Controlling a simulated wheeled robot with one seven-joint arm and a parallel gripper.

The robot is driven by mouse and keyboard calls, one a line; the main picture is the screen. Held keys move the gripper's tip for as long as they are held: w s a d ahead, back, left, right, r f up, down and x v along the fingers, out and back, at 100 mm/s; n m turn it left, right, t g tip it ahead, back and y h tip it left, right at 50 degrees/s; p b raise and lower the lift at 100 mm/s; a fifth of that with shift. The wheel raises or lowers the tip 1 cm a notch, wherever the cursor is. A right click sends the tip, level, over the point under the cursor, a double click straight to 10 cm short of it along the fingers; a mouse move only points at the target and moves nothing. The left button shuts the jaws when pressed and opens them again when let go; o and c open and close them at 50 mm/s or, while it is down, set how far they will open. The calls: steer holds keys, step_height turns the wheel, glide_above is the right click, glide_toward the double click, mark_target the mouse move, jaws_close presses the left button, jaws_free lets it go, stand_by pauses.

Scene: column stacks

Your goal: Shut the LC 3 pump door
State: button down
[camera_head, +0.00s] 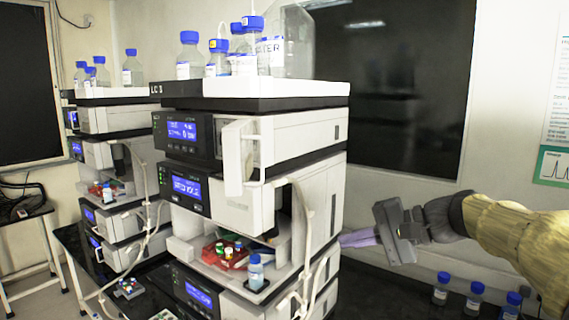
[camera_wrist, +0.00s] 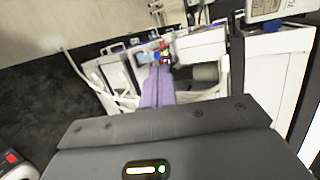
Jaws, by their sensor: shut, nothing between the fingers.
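The LC 3 stack (camera_head: 155,89) stands in the middle of the head view. Its upper module has a lit blue display, and a white pump door (camera_head: 233,160) stands out from its front, open and seen nearly edge-on. My gripper (camera_head: 345,240) is at the right side of the stack, low and well apart from the door. Its purple fingers are together with nothing between them. The fingers also show in the wrist view (camera_wrist: 158,88), pointing towards the small coloured vials. I cannot pick out the pump door for certain in the wrist view.
Blue-capped bottles (camera_head: 189,55) stand on top of the stack. A red vial tray (camera_head: 226,256) and a small bottle (camera_head: 256,272) sit in its lower open bay, with tubing (camera_head: 302,230) beside. Another stack (camera_head: 105,130) stands at left. More bottles (camera_head: 475,298) stand at lower right.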

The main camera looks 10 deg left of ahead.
step_height(320, 180, up, 16)
steer(key=s+n+g+y+p, duration=0.1)
steer(key=n+g+y, duration=0.1)
steer(key=y, duration=0.3)
steer(key=shift+s+d+n, duration=0.15)
steer(key=shift+s+n, duration=0.05)
steer(key=shift+n, duration=0.7)
steer(key=s+a+p, duration=0.3)
steer(key=a+p, duration=0.2)
steer(key=a, duration=0.8)
steer(key=shift+f+p, duration=0.15)
steer(key=shift+p, duration=0.15)
steer(key=shift+b, duration=0.35)
